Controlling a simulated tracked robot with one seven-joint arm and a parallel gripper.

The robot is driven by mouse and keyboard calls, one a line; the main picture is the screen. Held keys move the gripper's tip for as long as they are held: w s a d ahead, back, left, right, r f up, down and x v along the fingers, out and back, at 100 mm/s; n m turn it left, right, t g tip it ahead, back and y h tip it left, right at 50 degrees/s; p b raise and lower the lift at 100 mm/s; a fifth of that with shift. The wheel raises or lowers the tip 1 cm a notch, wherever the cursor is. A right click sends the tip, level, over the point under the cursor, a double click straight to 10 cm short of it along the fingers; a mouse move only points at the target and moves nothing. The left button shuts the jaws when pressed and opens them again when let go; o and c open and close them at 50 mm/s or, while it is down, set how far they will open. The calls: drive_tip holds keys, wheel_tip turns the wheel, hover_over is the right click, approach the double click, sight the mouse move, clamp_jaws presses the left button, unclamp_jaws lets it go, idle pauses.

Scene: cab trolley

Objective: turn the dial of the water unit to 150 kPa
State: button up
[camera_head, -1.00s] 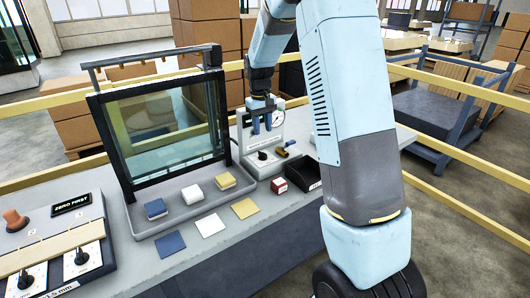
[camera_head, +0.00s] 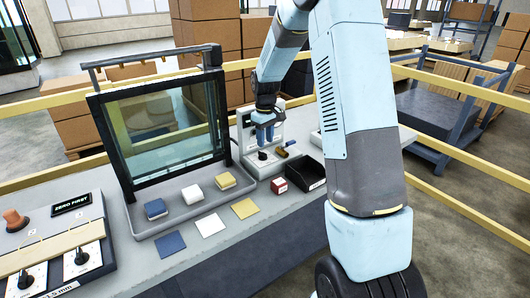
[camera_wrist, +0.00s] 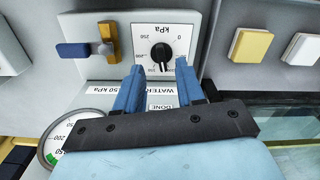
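The water unit (camera_head: 247,158) stands at the back right of the bench, with a grey sloped base and an upright panel. Its black dial (camera_wrist: 161,52) sits on a white kPa scale plate, upside down in the wrist view; it also shows in the head view (camera_head: 262,155). I cannot read its setting surely. A round gauge (camera_wrist: 62,142) with a green mark is partly covered by my wrist in the wrist view. My gripper (camera_wrist: 160,78) is open and empty, its two blue fingers apart on either side of the dial's line. In the head view my gripper (camera_head: 264,138) is just above the dial.
A blue and brass handle (camera_wrist: 92,48) is close beside the dial. A small red box (camera_head: 279,185) and a black bin (camera_head: 305,172) stand in front of the unit. A framed glass panel (camera_head: 160,120) rises to the left.

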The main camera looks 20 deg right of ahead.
sight(265, 154)
drive_tip(key=shift+f, duration=3.05)
drive_tip(key=shift+c, duration=0.3)
clamp_jaws()
